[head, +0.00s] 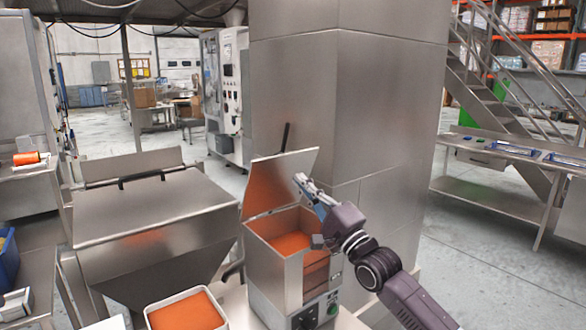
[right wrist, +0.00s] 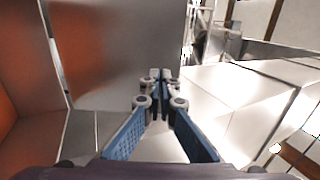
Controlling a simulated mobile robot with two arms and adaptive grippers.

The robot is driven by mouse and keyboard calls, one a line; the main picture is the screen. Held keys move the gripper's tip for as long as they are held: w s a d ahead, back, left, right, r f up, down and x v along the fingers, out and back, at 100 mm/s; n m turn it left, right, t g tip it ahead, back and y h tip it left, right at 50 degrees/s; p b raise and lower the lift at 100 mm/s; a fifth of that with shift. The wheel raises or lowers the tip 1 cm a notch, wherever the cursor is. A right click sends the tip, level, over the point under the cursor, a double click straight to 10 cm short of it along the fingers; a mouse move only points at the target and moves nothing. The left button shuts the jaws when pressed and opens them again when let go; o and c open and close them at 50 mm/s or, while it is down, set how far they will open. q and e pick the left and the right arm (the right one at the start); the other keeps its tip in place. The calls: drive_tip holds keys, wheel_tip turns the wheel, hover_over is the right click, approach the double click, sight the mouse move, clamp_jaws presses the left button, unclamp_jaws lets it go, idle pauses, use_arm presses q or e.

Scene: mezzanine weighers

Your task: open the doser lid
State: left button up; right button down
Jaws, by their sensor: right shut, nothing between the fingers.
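The doser (head: 268,272) is a steel box with a control panel on its front and orange material inside. Its lid (head: 272,182) stands raised and tilted back at the rear, with a dark handle (head: 285,137) at its top edge. The opening is uncovered. My right gripper (head: 299,180) is at the right edge of the lid, over the box. Its fingers are shut with nothing between them, as the right wrist view (right wrist: 160,78) also shows. I cannot tell whether the fingertips touch the lid. My left gripper is not in view.
A large steel hopper with a closed lid (head: 150,209) is to the left. A steel-clad column (head: 385,110) rises close behind. A workbench (head: 500,193) and stairs are at the right.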

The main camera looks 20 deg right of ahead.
sight(287, 164)
drive_tip(key=p+x, duration=0.1)
drive_tip(key=x, duration=0.2)
drive_tip(key=shift+w+a+r, duration=0.1)
drive_tip(key=shift+w+r, duration=0.1)
drive_tip(key=shift+w+a+r, duration=0.1)
drive_tip(key=shift+w, duration=0.25)
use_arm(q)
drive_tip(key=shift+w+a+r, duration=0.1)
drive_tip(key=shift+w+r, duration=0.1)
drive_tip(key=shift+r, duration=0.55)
